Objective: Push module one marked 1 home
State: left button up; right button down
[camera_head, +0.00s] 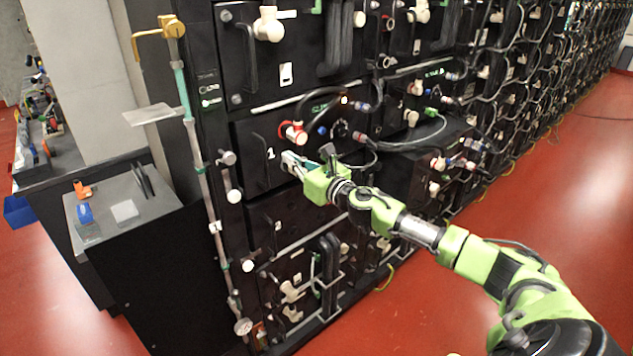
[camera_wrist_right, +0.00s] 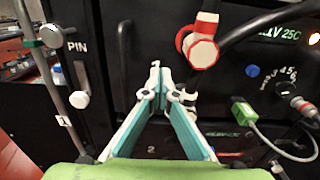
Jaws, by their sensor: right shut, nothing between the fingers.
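Module one (camera_head: 250,140), a black front marked with a white 1, sits in the rack in the head view. It also fills the middle of the right wrist view (camera_wrist_right: 145,30). A red-and-white connector (camera_head: 295,133) is on its front, with a black cable. My right gripper (camera_head: 287,160) is shut and empty, its fingertips at the module's front just right of the 1. In the right wrist view the fingertips (camera_wrist_right: 162,92) meet in front of the black face; I cannot tell whether they touch it. My left gripper is not in view.
A module (camera_head: 420,160) to the right stands out from the rack, with cables. Module 2 (camera_head: 290,215) is below. A pole with gauge (camera_head: 195,150) runs along the rack's left edge. A side stand (camera_head: 150,210) holds small items. Red floor is open at right.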

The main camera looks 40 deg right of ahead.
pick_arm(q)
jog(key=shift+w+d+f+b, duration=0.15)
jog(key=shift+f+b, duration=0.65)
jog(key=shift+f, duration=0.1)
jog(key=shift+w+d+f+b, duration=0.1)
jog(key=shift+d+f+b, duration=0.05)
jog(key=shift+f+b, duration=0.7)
pick_arm(e)
jog(key=s+d+f, duration=0.1)
jog(key=s, duration=0.6)
jog(key=shift+s, duration=0.3)
